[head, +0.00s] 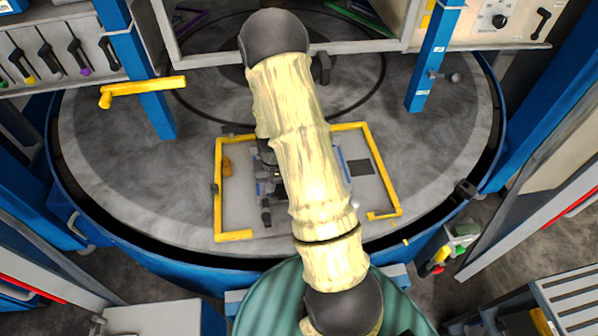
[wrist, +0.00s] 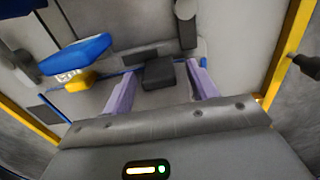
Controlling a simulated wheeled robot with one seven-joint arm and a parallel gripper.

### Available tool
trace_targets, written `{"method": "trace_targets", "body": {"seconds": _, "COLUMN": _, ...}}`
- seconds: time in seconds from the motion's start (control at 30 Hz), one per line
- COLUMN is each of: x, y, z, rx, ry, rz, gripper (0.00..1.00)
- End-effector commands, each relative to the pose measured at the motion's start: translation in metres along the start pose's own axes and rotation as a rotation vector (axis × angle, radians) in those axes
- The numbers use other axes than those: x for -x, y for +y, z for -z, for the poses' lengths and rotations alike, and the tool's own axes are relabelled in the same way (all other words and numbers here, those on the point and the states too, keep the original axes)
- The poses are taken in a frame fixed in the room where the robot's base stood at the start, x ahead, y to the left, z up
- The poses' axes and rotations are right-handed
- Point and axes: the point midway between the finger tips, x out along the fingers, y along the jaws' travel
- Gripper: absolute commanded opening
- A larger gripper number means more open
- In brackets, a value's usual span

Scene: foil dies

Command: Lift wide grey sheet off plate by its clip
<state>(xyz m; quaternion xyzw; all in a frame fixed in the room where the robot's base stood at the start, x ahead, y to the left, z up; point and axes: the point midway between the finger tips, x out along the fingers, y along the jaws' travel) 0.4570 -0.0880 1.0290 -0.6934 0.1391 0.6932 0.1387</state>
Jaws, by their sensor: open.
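In the head view, a pale grey plate (head: 239,208) lies inside a yellow frame (head: 218,190) on the round table. My arm covers its middle, including most of my gripper. In the wrist view my gripper (wrist: 160,78) is open, with its two purple fingers apart. A dark grey block (wrist: 158,74), perhaps the clip, shows between the fingers, with no visible grip on it. Pale grey surface (wrist: 225,52) spreads around it. I cannot tell where the wide grey sheet ends and the plate begins.
A blue block (wrist: 75,55) and a yellow piece (wrist: 80,81) stand left of the fingers in the wrist view. A dark square (head: 360,167) lies at the plate's right. Blue posts (head: 150,95) and a yellow handle (head: 140,91) stand behind. The grey table (head: 110,150) is clear at left.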

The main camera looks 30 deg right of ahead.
Motion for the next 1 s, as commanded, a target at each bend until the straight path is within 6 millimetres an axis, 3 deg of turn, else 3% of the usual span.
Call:
{"method": "trace_targets", "body": {"seconds": 0.17, "x": 0.0, "y": 0.0, "z": 0.0, "rx": 0.0, "ry": 0.0, "rz": 0.0, "gripper": 0.58}}
{"method": "trace_targets", "body": {"seconds": 0.43, "x": 0.0, "y": 0.0, "z": 0.0, "rx": 0.0, "ry": 0.0, "rz": 0.0, "gripper": 0.05}}
{"method": "trace_targets", "body": {"seconds": 0.77, "x": 0.003, "y": 0.0, "z": 0.001, "rx": 0.0, "ry": 0.002, "rz": 0.0, "gripper": 0.04}}
{"method": "trace_targets", "body": {"seconds": 1.0, "x": 0.024, "y": 0.0, "z": 0.001, "rx": 0.001, "ry": 0.006, "rz": 0.001, "gripper": 0.04}}
